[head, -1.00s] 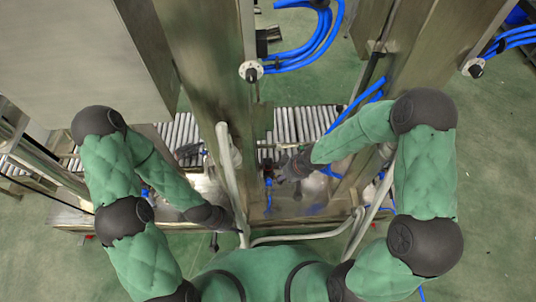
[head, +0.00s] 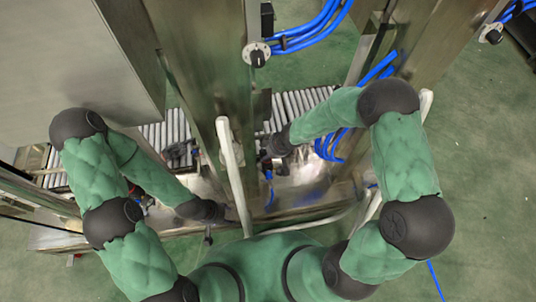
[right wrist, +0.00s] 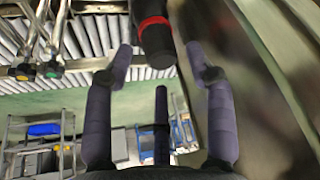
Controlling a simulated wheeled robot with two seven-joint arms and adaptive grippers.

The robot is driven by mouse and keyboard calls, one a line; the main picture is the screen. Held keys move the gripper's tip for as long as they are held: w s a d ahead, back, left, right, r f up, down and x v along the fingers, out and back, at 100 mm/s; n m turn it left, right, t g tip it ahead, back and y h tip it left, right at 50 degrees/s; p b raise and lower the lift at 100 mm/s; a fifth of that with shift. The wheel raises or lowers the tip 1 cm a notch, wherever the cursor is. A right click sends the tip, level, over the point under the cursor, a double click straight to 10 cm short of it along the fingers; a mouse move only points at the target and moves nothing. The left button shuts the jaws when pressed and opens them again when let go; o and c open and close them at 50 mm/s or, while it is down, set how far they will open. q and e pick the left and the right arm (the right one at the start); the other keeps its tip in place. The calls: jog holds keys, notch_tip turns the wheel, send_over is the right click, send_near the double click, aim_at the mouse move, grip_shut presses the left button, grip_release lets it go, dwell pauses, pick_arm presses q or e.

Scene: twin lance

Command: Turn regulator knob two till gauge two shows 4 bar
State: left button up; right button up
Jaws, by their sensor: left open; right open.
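A black cylinder with a red ring (right wrist: 154,30) shows in the right wrist view, just beyond and between the spread fingers of my right gripper (right wrist: 159,54). It looks like a knob, but I cannot tell whether it is regulator knob two. The gripper is open, with no clear contact. In the head view my right gripper (head: 264,157) is small, beside the grey pole. My left gripper (head: 231,213) is open, low and left of that pole, its fingers hard to make out. Round white fittings with dark knobs sit on the posts (head: 257,54) (head: 491,35). No gauge reading is legible.
A grey tubular rail (head: 231,165) stands upright between my arms. Steel posts (head: 200,80) and blue hoses (head: 310,30) flank the space. A roller conveyor (head: 290,104) runs behind. Green floor (head: 480,150) is open on the right.

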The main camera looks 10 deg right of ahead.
jog(key=shift+x, duration=0.75)
jog(key=c, duration=1.1)
jog(key=shift+o, duration=0.2)
jog(key=shift+r+n+p, duration=0.2)
jog(key=shift+n+p, duration=0.2)
jog(key=shift+p, duration=0.7)
jog(key=shift+w+a+f+n+y+p, duration=0.1)
jog(key=shift+n+y+p, duration=0.25)
jog(key=shift+p, duration=0.45)
jog(key=o, duration=1.1)
jog(key=shift+c, duration=0.2)
